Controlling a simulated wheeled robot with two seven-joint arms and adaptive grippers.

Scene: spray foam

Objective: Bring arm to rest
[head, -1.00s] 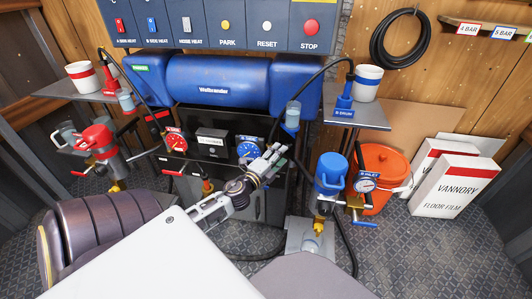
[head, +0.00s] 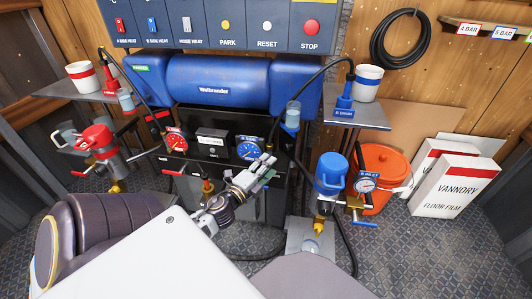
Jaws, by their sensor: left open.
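My left arm comes in from the lower left, its large dark purple link beside my white body panel. My left gripper (head: 266,168) is in front of the black unit, below and right of the blue gauge (head: 249,150). It is open, and I see nothing between its fingers. It appears apart from the gauge, though the exact gap is hard to tell. My right gripper does not show.
The blue-topped pump (head: 329,175) and orange bucket (head: 381,172) stand to the right. The red-topped pump (head: 98,143) stands at the left. The blue machine (head: 218,82) is behind, under the switch panel (head: 220,27). Hoses cross the floor. Floor at the right front is clear.

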